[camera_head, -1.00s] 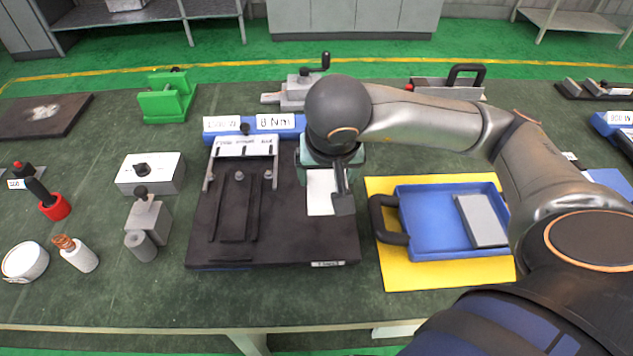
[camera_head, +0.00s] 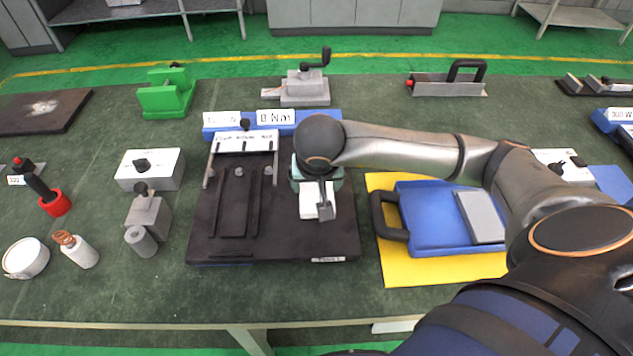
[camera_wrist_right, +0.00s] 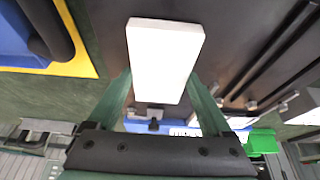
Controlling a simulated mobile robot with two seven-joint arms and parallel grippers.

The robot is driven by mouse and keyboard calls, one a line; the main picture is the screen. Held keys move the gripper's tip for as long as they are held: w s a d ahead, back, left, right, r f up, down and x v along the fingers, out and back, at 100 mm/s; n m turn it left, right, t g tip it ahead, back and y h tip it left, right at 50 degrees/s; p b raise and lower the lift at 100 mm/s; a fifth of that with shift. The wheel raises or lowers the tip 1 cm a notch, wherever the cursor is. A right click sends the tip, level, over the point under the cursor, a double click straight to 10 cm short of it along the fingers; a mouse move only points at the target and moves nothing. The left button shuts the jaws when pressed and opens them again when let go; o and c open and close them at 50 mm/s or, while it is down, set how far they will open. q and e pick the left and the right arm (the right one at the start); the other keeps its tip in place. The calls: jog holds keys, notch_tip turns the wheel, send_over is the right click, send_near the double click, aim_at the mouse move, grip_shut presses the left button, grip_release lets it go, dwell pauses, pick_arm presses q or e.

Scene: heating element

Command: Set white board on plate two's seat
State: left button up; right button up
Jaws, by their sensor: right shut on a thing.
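The white board (camera_head: 310,203) is a small flat rectangle. In the right wrist view the white board (camera_wrist_right: 164,50) sits between the two green fingers. My right gripper (camera_wrist_right: 163,88) is shut on it. In the head view my right gripper (camera_head: 317,182) is over the right half of a dark base plate (camera_head: 345,235), with the board beneath it. The plate has a small label at its front edge, too small to read surely. Whether the board touches the plate cannot be told, and my gripper hides the area under it. My left gripper is not in view.
Raised dark rails (camera_head: 256,205) and a white labelled bar (camera_head: 246,141) occupy the plate's left half. A blue tray (camera_head: 430,246) with a grey block lies on a yellow mat (camera_head: 400,273) to the right. A grey clamp (camera_head: 303,88) stands behind. The table front is clear.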

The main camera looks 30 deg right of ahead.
jog(key=shift+f+b, duration=0.2)
jog(key=shift+b, duration=0.1)
jog(key=o, duration=1.1)
jog(key=shift+r, duration=0.1)
jog(key=shift+o, duration=0.2)
jog(key=shift+r+p, duration=0.25)
jog(key=shift+p, duration=0.2)
jog(key=p+v, duration=0.1)
jog(key=v, duration=1.1)
jog(key=shift+f, duration=0.1)
